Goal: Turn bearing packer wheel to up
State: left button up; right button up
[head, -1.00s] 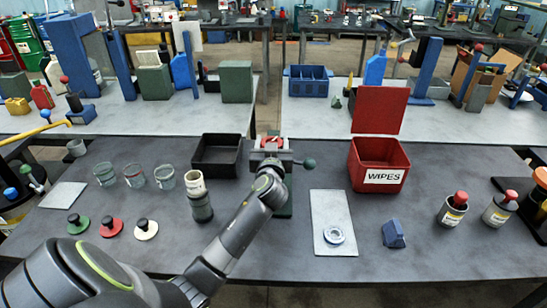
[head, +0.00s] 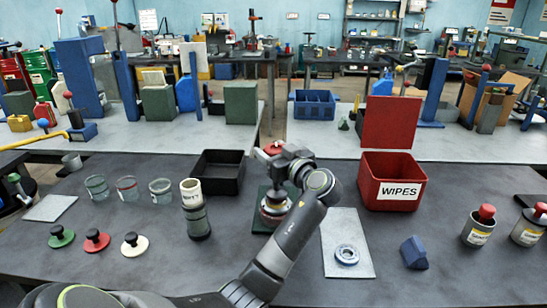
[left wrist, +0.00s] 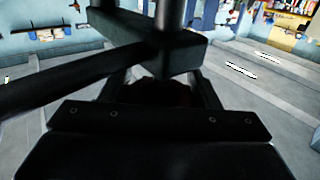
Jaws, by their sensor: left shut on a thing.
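The bearing packer (head: 275,208) stands on a green base on the dark table, in the middle of the head view. A red part (head: 272,149), which looks like its wheel, shows at the top beside my gripper. My left gripper (head: 281,156) reaches over the packer from the front right and is shut on this red part. My wrist hides much of the wheel, so its setting cannot be read. In the left wrist view the fingers (left wrist: 165,92) enclose a dark, reddish thing, and dark bars cross in front. My right gripper is not in view.
A black tray (head: 205,185) stands left of the packer, with a cream-topped cylinder (head: 195,207) in front of it. A red WIPES bin (head: 370,190) stands to the right. A pale mat (head: 335,225) with a ring (head: 346,254) lies at front right.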

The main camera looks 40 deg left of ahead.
pick_arm(q)
jog(key=shift+r, duration=0.15)
jog(key=o, duration=1)
jog(key=shift+d+f, duration=0.1)
jog(key=shift+f, duration=0.15)
